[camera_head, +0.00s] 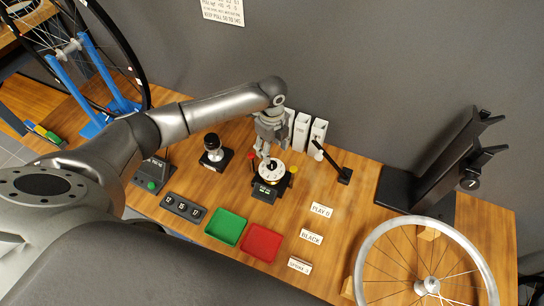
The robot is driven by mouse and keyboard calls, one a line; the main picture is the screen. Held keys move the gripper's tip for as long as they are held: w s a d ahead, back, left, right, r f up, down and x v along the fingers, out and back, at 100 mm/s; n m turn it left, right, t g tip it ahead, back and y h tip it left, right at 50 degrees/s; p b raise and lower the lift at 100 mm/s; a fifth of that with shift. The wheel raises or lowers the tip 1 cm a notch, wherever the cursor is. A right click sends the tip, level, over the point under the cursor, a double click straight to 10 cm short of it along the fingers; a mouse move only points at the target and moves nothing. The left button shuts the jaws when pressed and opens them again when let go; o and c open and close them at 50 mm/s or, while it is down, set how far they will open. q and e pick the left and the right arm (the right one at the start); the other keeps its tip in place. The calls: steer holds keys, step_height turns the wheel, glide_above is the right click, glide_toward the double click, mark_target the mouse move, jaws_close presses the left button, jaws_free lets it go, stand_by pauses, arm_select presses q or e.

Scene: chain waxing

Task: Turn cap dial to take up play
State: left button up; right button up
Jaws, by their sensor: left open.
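The cap dial is a round white disc (266,173) with dark marks and a dark centre. It sits on a black device (262,194) with yellow parts, near the middle of the wooden table. My left gripper (263,157) comes down from above at the dial's back edge, fingers pointing down. It is open, with nothing seen between its fingers. I cannot tell whether the fingertips touch the dial. The gripper hides part of the area behind it. My right gripper is not in view.
White box files (302,131) stand close behind the gripper. A black-based knob stand (213,152) is to the left, a black lever (335,163) to the right. Green (226,227) and red (262,242) trays lie in front. A spoked wheel (425,262) is at right.

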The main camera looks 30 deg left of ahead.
arm_select(q)
steer(key=shift+r, duration=2.05)
